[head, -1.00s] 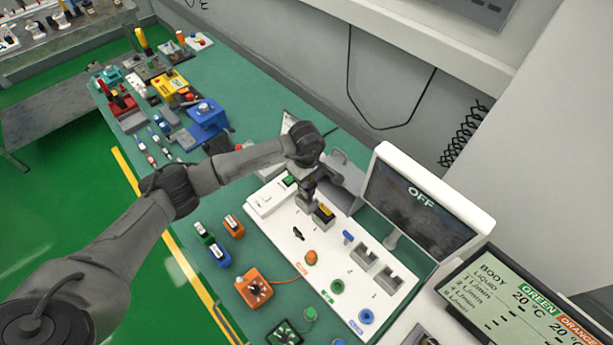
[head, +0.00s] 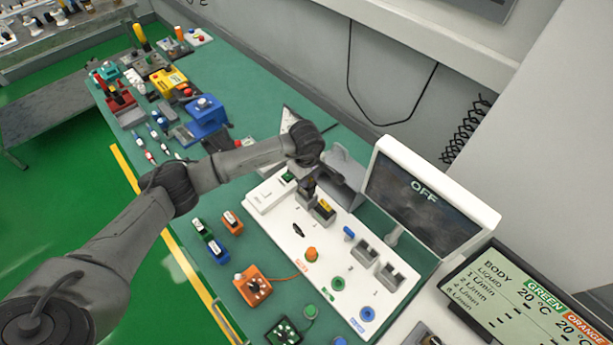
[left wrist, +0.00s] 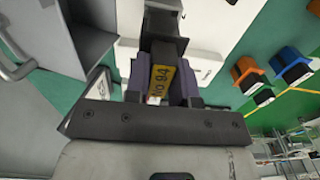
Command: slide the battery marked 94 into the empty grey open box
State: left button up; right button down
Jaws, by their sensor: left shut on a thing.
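My left gripper (head: 307,188) points down over the far end of the white panel (head: 283,219). It is shut on the battery marked 94 (left wrist: 162,79), whose yellow label shows between the fingers in the left wrist view. A dark grey body (left wrist: 168,46) lies just past the label; I cannot tell whether the battery sits inside a box. Beside the gripper in the head view, a grey box (head: 323,215) shows a yellow-topped piece (head: 325,206). Two grey open boxes, one (head: 366,254) and another (head: 389,277), stand further along the panel and look empty. My right gripper is out of view.
A screen reading OFF (head: 425,198) stands behind the panel. An orange box (head: 253,286) with a cable, and green, blue and orange blocks (head: 217,250) lie in front on the green table. A blue device (head: 206,118) and other gear crowd the far left.

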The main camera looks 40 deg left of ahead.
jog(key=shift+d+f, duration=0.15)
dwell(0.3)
pick_arm(q)
jog(key=shift+b, duration=0.3)
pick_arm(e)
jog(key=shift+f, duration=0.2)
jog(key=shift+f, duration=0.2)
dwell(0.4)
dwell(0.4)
